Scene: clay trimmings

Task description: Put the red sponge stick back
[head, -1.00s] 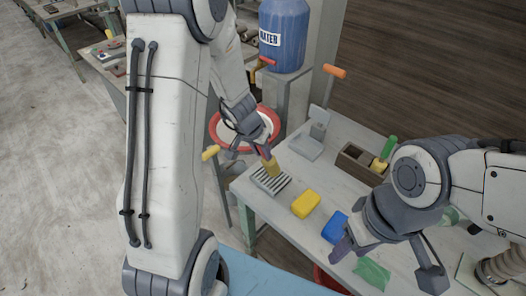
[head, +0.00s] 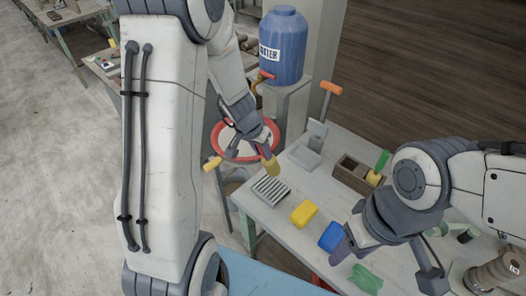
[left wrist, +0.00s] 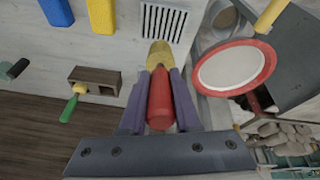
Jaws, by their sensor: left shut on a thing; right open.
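My left gripper (head: 266,152) is shut on the red sponge stick. In the left wrist view the red handle (left wrist: 160,98) lies between its purple fingers, with the yellow sponge tip (left wrist: 159,55) pointing away from the wrist. In the head view the sponge tip (head: 272,166) is held in the air near the back edge of the slotted tray (head: 270,191). A wooden box (head: 346,175) stands further right on the table, with a green-handled sponge stick (head: 381,161) in it. My right gripper (head: 388,266) is open over the right part of the table.
A red-rimmed basin (head: 217,138) stands behind the left arm.

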